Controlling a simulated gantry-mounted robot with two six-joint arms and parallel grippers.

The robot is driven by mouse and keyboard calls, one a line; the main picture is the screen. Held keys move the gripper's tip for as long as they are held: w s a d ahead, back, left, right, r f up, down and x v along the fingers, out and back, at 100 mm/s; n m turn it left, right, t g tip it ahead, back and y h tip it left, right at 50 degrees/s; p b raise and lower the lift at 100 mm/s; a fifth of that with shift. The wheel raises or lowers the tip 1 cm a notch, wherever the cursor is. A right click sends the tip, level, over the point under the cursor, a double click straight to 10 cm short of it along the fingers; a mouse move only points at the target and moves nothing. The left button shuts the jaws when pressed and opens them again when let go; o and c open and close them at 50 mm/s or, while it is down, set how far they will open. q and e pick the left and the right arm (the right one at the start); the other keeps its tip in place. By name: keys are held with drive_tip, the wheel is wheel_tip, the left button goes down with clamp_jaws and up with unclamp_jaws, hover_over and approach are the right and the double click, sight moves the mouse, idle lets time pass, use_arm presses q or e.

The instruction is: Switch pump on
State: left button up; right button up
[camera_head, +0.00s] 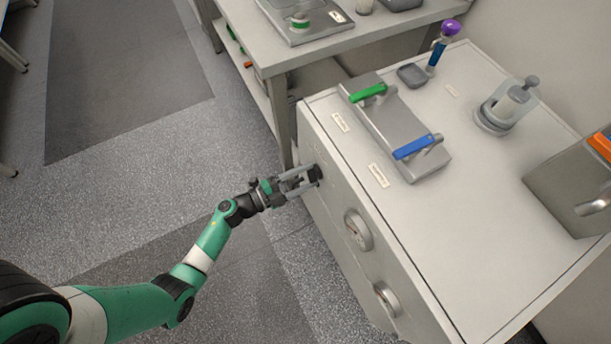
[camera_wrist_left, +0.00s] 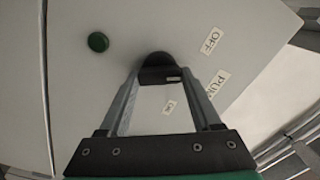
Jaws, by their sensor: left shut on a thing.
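My left gripper (camera_head: 308,176) is at the upper front panel of the light grey cabinet (camera_head: 338,190). In the left wrist view its two fingers (camera_wrist_left: 160,78) are shut on a black rotary knob (camera_wrist_left: 157,60). Only the knob's rounded far part shows clearly, so its pointing direction cannot be told. White labels reading OFF (camera_wrist_left: 211,40) and PUM (camera_wrist_left: 219,83), cut off by a finger, are right of the knob. A smaller label (camera_wrist_left: 169,107), seemingly ON, shows between the fingers. A dark green round button or lamp (camera_wrist_left: 98,41) is left of the knob. My right gripper is not in view.
On top are a grey block with a green handle (camera_head: 368,92) and a blue handle (camera_head: 413,147), a purple-topped item (camera_head: 450,27) and a clamp-like stand (camera_head: 506,107). A bench (camera_head: 330,47) adjoins behind. Floor at left is clear.

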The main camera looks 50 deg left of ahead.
use_arm(q)
drive_tip(key=shift+c, duration=1.3)
drive_tip(key=shift+f+m+b, duration=0.1)
drive_tip(key=shift+m+b, duration=0.9)
drive_tip(key=shift+m, duration=4.9)
drive_tip(key=o, duration=1.4)
